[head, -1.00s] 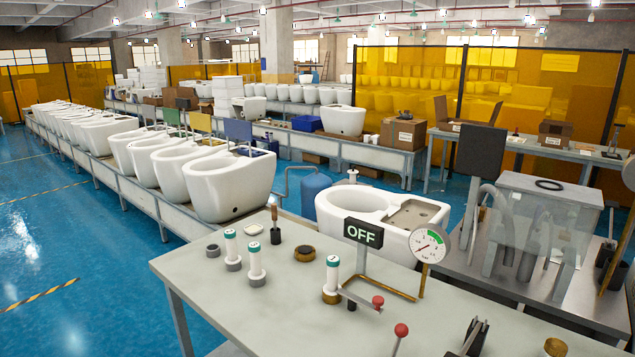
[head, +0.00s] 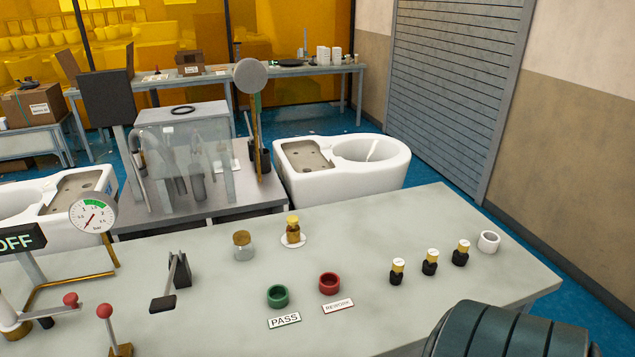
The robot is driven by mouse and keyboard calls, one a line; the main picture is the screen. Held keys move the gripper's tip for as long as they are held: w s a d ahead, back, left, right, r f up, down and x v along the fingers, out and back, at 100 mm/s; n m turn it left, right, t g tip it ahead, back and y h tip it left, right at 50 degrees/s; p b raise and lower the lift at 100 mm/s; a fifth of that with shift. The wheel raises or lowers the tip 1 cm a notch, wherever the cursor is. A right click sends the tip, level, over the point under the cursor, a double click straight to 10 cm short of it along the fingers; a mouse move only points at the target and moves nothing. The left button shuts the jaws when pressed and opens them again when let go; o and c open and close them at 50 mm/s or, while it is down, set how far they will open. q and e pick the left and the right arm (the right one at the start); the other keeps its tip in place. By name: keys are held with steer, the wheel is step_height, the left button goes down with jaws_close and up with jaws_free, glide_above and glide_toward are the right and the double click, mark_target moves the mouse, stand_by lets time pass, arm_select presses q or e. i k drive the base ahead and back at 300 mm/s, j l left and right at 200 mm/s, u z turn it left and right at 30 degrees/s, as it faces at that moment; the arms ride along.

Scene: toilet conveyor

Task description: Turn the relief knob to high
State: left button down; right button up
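No part in the head view is labelled as the relief knob, and I cannot tell which one it is. Neither gripper shows.
Green (head: 278,295) and red (head: 329,283) cups stand by PASS and REWORK labels. Several black bottles with yellow caps (head: 430,262) and a white ring (head: 489,241) are at the right. A clear tank (head: 190,150) stands behind.

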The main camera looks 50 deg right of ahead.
mark_target(292, 220)
steer(key=z, duration=1.45)
